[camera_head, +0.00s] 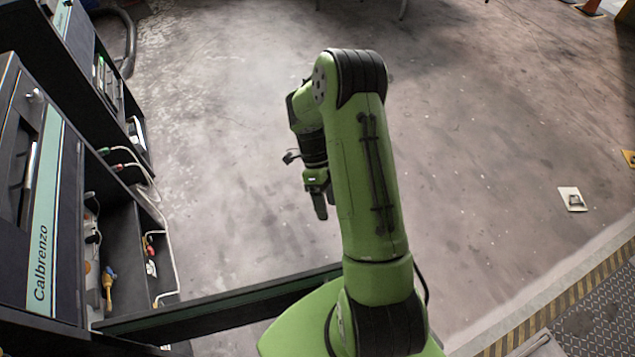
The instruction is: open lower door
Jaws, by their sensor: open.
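A dark cabinet with a pale green strip (43,215) lettered "Calbrenzo" stands at the left. Its lower compartment (122,245) is open to view, with tools and cables inside. A long dark door panel (225,299) with a green band stands out from the cabinet's lower front toward the right, swung wide open. Its far end passes behind my arm and is hidden. My gripper (318,205) points down over the floor, beyond the door panel and to the right of the compartment. It is open and apart from the door, with nothing seen in it.
A second dark cabinet (75,40) stands farther back at the left. White cables (150,185) hang out at the front. A small white plate (572,199) lies on the floor at the right, near a yellow-black striped edge (560,305). The middle floor is clear.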

